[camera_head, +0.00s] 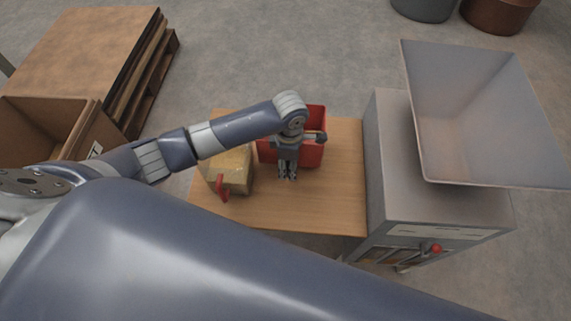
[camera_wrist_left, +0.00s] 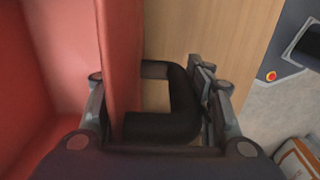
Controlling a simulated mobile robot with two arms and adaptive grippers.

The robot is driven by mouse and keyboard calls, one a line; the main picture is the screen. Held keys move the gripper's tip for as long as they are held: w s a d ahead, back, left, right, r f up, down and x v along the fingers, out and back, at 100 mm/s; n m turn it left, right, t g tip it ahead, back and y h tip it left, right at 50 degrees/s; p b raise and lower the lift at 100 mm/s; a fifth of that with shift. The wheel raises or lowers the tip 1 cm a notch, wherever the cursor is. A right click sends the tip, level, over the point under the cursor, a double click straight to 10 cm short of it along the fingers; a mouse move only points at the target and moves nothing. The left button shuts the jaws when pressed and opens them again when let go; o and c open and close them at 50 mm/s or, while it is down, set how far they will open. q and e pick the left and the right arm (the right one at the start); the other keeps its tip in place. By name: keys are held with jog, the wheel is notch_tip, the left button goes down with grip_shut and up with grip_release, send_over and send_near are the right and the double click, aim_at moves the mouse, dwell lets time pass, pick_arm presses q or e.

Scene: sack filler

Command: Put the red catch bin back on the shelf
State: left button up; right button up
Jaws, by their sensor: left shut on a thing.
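The red catch bin (camera_head: 316,118) is at the far middle of the wooden table (camera_head: 330,205). In the head view my left arm and gripper cover part of it. My left gripper (camera_head: 287,176) points down at the bin's near side. In the left wrist view the red bin (camera_wrist_left: 70,60) fills the left side, and my left gripper (camera_wrist_left: 160,120) is shut on its black handle (camera_wrist_left: 182,100). I cannot tell whether the bin rests on the table or is slightly above it. No shelf can be clearly made out. My right gripper is not in view.
A tan block-like sack or box (camera_head: 233,168) with a red handle (camera_head: 221,187) stands left of the bin. The grey filler machine (camera_head: 390,170) with its hopper (camera_head: 475,110) stands close on the right. A pallet stack (camera_head: 85,50) and cardboard box (camera_head: 45,130) are left.

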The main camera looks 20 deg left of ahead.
pick_arm(q)
jog(key=shift+w+a, duration=0.25)
jog(key=shift+a, duration=0.15)
jog(key=f, duration=0.3)
jog(key=shift+w+a+f, duration=0.1)
jog(key=shift+w+a, duration=0.05)
jog(key=shift+a, duration=0.05)
jog(key=shift+f, duration=0.2)
jog(key=shift+f, duration=0.1)
jog(key=o, duration=1.5)
